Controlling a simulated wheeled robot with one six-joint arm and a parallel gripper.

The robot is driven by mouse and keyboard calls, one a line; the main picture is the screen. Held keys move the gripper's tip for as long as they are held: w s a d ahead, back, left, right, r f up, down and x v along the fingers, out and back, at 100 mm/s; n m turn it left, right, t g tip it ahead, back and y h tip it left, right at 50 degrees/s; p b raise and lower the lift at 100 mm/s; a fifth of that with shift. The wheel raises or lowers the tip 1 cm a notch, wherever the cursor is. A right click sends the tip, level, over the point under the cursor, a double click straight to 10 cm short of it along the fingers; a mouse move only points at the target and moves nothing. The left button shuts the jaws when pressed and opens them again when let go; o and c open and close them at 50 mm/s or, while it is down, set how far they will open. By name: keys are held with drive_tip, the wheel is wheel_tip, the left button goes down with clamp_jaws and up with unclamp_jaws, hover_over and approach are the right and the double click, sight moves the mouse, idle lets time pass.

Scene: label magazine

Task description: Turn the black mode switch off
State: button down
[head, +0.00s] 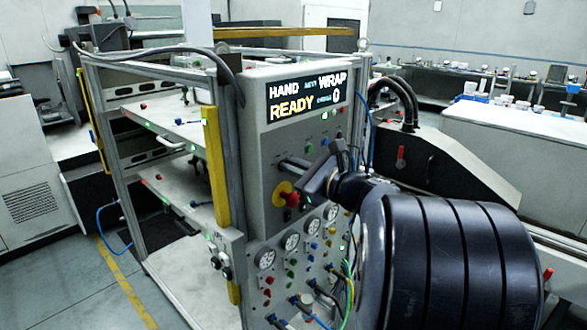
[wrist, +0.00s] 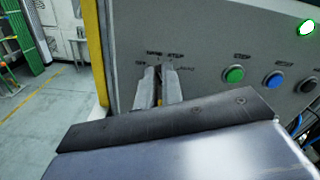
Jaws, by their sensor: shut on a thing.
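The black mode switch (wrist: 159,72) is on the grey control panel, under an arc of small labels, in the wrist view. Only a sliver of it shows between my fingers, so its exact pointing is hard to tell. My gripper (wrist: 160,88) is shut on the switch, with one finger on each side. In the head view my gripper (head: 284,164) reaches the panel from the right, below the display, and hides the switch. The display (head: 306,97) is lit and reads HAND, WRAP, READY and 0.
A red emergency knob on a yellow base (head: 286,196) sits just below my gripper. Green (wrist: 234,74), blue (wrist: 274,79) and black (wrist: 306,84) buttons lie to the right in the wrist view. Gauges (head: 291,241) and cables fill the lower panel. A yellow post (head: 215,165) stands left.

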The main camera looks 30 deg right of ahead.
drive_tip(key=n+b, duration=0.2)
drive_tip(key=b, duration=0.1)
drive_tip(key=f+n+b, duration=0.1)
drive_tip(key=n+b, duration=0.1)
drive_tip(key=b, duration=0.2)
drive_tip(key=shift+a, duration=0.2)
drive_tip(key=n+b, duration=0.3)
drive_tip(key=b, duration=0.1)
drive_tip(key=shift+s+a+n+b, duration=0.1)
drive_tip(key=shift+n+b, duration=0.2)
drive_tip(key=shift+r+n+b, duration=0.1)
drive_tip(key=shift+n+b, duration=0.4)
drive_tip(key=shift+b, duration=0.05)
drive_tip(key=shift+r, duration=0.1)
drive_tip(key=c, duration=1.6)
unclamp_jaws()
drive_tip(key=shift+o, duration=0.2)
drive_tip(key=b+v, duration=0.1)
drive_tip(key=v, duration=0.9)
drive_tip(key=shift+s, duration=0.4)
